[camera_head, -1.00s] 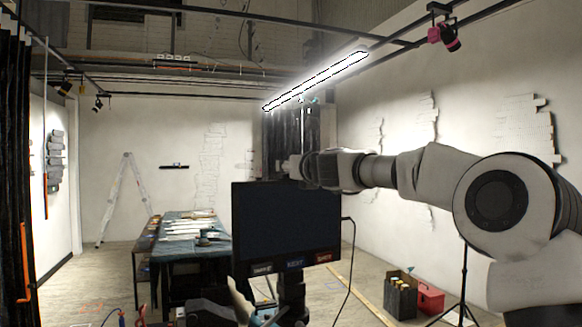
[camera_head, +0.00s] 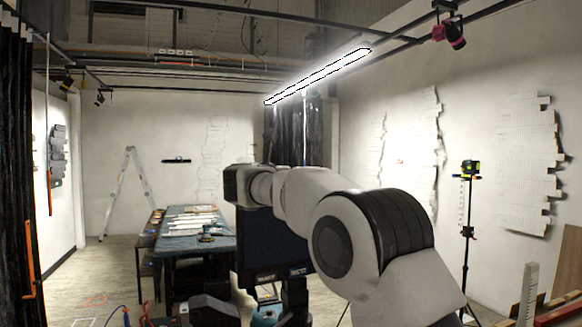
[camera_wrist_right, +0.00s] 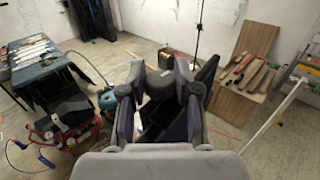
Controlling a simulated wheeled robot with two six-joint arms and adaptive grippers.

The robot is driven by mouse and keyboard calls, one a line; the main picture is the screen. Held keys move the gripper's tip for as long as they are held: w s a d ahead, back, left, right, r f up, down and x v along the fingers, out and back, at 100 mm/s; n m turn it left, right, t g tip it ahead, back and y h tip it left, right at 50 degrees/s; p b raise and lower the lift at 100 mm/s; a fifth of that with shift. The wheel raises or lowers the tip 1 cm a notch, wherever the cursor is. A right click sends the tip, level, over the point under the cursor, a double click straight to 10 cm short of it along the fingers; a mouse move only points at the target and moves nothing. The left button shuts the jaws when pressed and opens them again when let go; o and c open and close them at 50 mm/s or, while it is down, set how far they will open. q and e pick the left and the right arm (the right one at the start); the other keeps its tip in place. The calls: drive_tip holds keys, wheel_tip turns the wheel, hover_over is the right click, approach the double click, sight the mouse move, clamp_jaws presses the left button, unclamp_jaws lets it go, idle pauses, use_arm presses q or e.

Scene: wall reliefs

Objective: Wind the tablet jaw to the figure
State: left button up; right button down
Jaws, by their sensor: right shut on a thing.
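The tablet (camera_head: 275,248) is a dark upright panel with small labels on its lower edge, low in the middle of the head view. My right arm crosses in front of it and hides its right side. My right gripper (camera_wrist_right: 160,75) shows in the right wrist view with its two fingers closed on a dark rounded piece (camera_wrist_right: 160,86), which looks like a knob. A dark panel (camera_wrist_right: 165,122) lies just below it between the fingers. The jaw and its figure cannot be made out. In the head view the right gripper is hidden. My left gripper is in neither view.
A cloth-covered table (camera_head: 195,240) with papers stands behind at left, with a ladder (camera_head: 125,190) beyond. A tripod with a level (camera_head: 469,200) stands at right. Pale reliefs (camera_head: 525,150) hang on the right wall.

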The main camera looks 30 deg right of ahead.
drive_tip(key=shift+r+m+g+h+p, duration=0.2)
drive_tip(key=shift+m+g+h+p, duration=0.25)
drive_tip(key=shift+g, duration=0.25)
drive_tip(key=shift+f+m+g, duration=0.15)
drive_tip(key=shift+m+g, duration=0.1)
drive_tip(key=shift+g, duration=0.15)
drive_tip(key=c, duration=1.1)
unclamp_jaws()
drive_tip(key=shift+f, duration=0.1)
drive_tip(key=o, duration=0.3)
drive_tip(key=shift+w+d, duration=0.1)
drive_tip(key=shift+d, duration=0.1)
drive_tip(key=shift+w+d+f, duration=0.15)
drive_tip(key=shift+d+f, duration=0.05)
drive_tip(key=shift+d, duration=0.1)
drive_tip(key=v, duration=1.2)
drive_tip(key=shift+f, duration=0.2)
